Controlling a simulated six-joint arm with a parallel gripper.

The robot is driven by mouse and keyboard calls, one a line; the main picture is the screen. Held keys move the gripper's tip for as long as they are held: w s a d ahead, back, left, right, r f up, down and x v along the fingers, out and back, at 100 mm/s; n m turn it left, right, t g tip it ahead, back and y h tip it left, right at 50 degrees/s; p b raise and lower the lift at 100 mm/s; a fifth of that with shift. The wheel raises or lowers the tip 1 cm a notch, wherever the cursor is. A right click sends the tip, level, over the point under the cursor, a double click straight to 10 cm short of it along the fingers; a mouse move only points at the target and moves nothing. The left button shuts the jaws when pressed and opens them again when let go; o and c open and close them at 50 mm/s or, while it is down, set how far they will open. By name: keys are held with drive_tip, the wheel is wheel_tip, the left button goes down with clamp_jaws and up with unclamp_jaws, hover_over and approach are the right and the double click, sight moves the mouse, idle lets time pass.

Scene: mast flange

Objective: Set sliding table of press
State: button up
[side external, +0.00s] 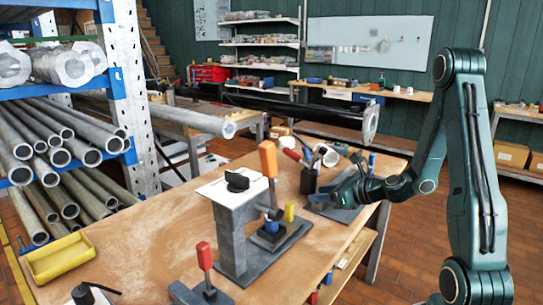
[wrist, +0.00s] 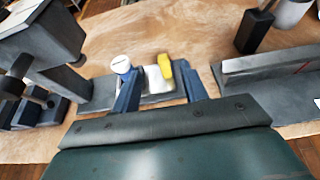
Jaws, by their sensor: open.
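The press (side external: 231,235) stands on the bench, a grey frame with a white top plate and an upright orange lever (side external: 268,160). A low dark block with blue on it (side external: 271,236) sits on the press's base plate; I cannot tell for certain whether it is the sliding table. A yellow peg (side external: 289,212) stands beside it. My gripper (side external: 345,190) is to the right of the press. In the wrist view, the blue fingers of my gripper (wrist: 160,92) are apart. Beyond them are a white round cap (wrist: 121,64), a pale block (wrist: 158,80) and a yellow piece (wrist: 165,66). The press (wrist: 40,40) is at left.
A dark cup of tools (side external: 309,178) stands behind the press. A red-handled clamp (side external: 204,257) is at the bench's front, with a yellow bin (side external: 60,257) at left. A pipe rack (side external: 130,100) borders the bench. The bench (side external: 135,240) is clear left of the press.

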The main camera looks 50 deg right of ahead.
approach(285, 208)
drive_tip(key=shift+s+d, duration=0.6)
drive_tip(key=shift+s, duration=0.65)
drive_tip(key=shift+r, duration=0.35)
drive_tip(key=shift+w, duration=0.15)
drive_tip(key=shift+x, duration=6.75)
drive_tip(key=shift+f, duration=0.15)
clamp_jaws()
